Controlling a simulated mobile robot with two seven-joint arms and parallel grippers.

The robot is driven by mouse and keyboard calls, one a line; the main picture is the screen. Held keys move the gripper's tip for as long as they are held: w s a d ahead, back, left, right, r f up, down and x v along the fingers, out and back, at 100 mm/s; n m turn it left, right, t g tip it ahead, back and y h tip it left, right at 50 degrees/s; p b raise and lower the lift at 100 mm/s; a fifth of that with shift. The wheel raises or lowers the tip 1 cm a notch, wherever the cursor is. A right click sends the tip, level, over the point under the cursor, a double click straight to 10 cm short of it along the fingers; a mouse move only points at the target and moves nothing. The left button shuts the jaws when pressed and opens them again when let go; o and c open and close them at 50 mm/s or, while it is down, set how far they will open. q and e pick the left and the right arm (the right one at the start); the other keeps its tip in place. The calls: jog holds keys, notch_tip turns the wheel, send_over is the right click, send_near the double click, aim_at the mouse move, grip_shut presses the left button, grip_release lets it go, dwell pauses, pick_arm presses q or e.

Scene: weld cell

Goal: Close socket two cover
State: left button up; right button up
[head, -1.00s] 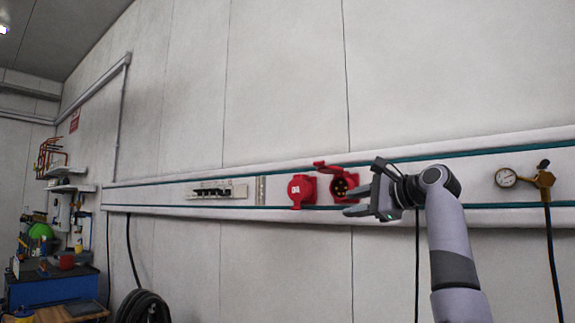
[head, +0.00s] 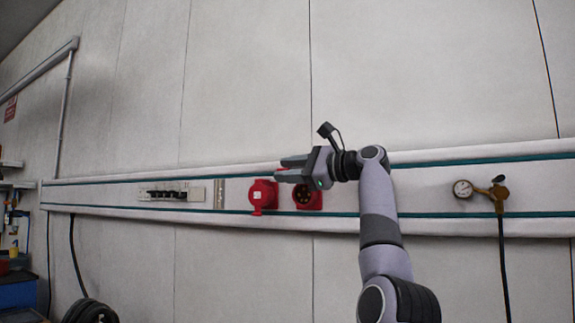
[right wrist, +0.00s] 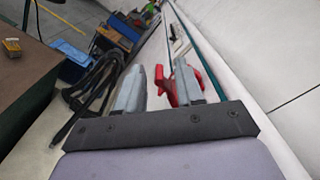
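Two red sockets are on the wall rail. The gripper's two fingers point left and are apart. In the right wrist view the fingers (right wrist: 158,84) are also apart, with red parts (right wrist: 164,86) showing between and beside them. I cannot tell whether they touch the cover. My left gripper is not in view.
A pressure gauge (head: 462,189) and a brass valve (head: 497,192) with a hanging hose are to the right. A breaker strip (head: 168,194) is on the rail to the left. A coiled black hose (head: 91,312) is low at the left. The wall above the rail is bare.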

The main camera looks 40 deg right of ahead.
jog(key=shift+w, duration=0.2)
jog(key=shift+a, duration=0.1)
grip_shut()
jog(key=shift+f, duration=0.2)
